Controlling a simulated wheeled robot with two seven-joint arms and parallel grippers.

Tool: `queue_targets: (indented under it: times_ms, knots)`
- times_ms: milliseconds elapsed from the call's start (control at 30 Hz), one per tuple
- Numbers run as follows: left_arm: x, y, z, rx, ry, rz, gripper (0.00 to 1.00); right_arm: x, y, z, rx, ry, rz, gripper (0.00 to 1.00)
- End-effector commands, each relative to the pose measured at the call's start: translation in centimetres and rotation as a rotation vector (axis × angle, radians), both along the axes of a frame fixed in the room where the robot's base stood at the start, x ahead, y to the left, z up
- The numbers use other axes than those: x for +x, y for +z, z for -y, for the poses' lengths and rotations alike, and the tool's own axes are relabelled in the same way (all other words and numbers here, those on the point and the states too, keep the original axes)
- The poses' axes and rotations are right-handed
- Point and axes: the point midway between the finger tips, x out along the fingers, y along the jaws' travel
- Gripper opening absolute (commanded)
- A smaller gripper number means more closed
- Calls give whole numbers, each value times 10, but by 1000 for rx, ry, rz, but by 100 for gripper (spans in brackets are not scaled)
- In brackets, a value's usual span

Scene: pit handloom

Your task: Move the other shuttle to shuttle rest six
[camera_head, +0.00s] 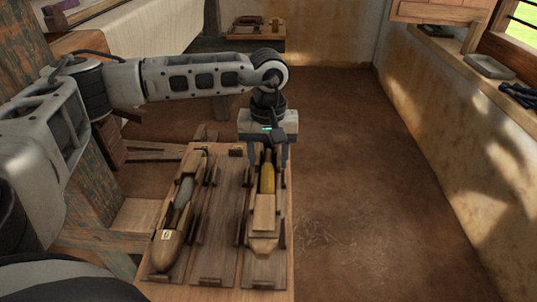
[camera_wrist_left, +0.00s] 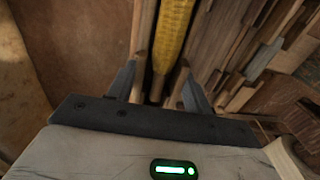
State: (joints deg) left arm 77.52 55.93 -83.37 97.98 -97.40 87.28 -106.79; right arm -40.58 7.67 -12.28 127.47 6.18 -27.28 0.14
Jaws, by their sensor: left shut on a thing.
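A wooden shuttle with a yellow bobbin (camera_head: 266,200) lies in the right-hand slot of a wooden rack (camera_head: 216,245). It also shows in the left wrist view (camera_wrist_left: 170,40), running between the fingers. My left gripper (camera_head: 268,158) points down over its far end and is shut on it, a finger on each side. A second shuttle, with a grey bobbin and a small pale label near its tip (camera_head: 180,215), lies in the left-hand slot. The middle slot between them is empty. No rest number is clearly readable. My right gripper is not in view.
A low stand (camera_head: 256,33) at the back holds more wooden pieces. The loom's weathered post (camera_head: 60,40) and pale cloth (camera_head: 140,32) are at the left. A grey tray (camera_head: 488,66) sits on the right ledge. The floor right of the rack is clear.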

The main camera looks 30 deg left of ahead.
Motion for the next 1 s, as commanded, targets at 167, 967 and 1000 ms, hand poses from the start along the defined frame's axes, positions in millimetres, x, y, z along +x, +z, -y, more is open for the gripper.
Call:
queue_targets:
  times_ms: [167, 967, 1000]
  knots:
    - [0, -14, 0, 0, 1, 1, 20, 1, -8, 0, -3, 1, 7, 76]
    - [1, -75, 1, -1, 1, 2, 20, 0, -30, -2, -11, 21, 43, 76]
    - [1, -76, 1, -1, 1, 2, 20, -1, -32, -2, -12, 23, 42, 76]
